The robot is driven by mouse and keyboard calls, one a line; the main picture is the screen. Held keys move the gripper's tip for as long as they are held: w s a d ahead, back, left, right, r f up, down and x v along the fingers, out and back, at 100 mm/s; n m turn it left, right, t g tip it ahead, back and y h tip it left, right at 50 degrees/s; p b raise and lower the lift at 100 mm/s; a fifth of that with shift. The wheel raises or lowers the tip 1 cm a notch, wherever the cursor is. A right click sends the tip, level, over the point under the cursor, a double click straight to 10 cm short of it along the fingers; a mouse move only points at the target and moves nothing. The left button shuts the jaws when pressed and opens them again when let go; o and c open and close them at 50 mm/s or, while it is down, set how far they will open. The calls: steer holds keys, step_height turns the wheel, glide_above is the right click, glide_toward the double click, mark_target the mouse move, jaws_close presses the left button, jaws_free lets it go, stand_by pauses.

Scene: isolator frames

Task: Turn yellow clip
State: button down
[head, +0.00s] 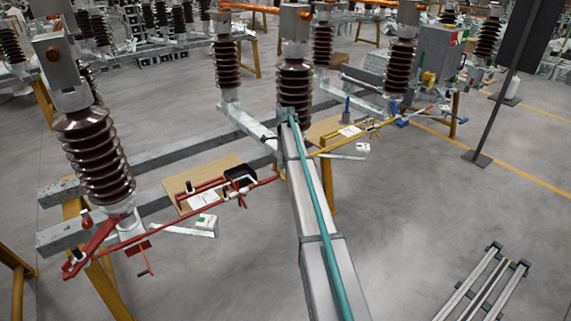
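A thin yellow rod (345,143) runs slantwise beside the middle insulator, above a small wooden board. A small yellow clip-like part (373,126) sits on this rod, right of the white paper. It is too small to tell how it is turned. My gripper does not show in the head view, so I cannot tell where it is relative to the clip or whether it holds anything.
Brown ribbed insulators (97,158) stand on grey steel beams. A red rod (170,228) with red parts lies at the left. A wooden board (212,182) carries papers and a black box. A dark post (507,80) stands right. The floor (440,200) at the right is mostly clear.

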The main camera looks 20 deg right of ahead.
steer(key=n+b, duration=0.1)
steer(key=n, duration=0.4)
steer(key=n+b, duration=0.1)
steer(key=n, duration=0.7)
steer(key=shift+b, duration=0.4)
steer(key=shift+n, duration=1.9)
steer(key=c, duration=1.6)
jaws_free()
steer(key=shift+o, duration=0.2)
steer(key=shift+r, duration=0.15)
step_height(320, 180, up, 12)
